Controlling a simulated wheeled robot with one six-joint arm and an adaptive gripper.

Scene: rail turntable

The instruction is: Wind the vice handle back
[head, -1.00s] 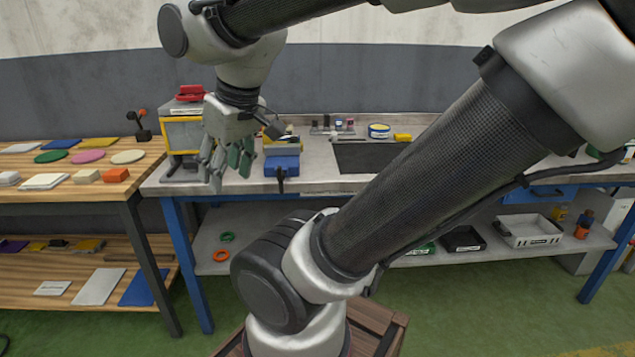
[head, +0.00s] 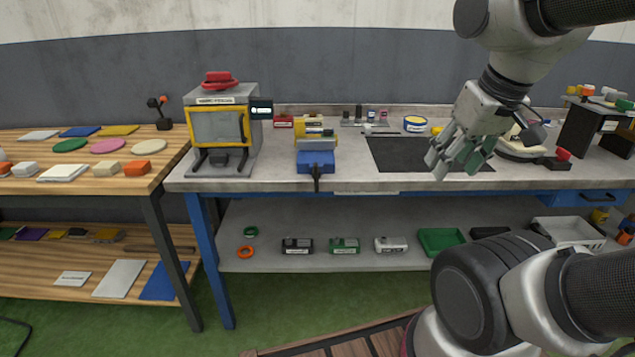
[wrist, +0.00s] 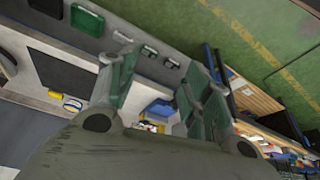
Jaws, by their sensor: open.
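The blue vice (head: 316,162) stands at the front edge of the grey workbench in the head view. Its dark handle (head: 316,182) hangs down at the front, below the bench edge. In the wrist view, the blue vice body (wrist: 160,107) shows between my fingers; its handle is hard to make out there. My gripper (head: 457,165) is open and empty, well to the right of the vice, in front of the black mat's right end. Its green-padded fingers (wrist: 165,65) are spread in the wrist view.
A yellow-framed machine (head: 218,128) stands left of the vice, and a black mat (head: 400,153) lies to its right. A wooden table (head: 170,160) adjoins on the left. The lower shelf (head: 340,262) holds small boxes and trays. The space in front of the vice looks clear.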

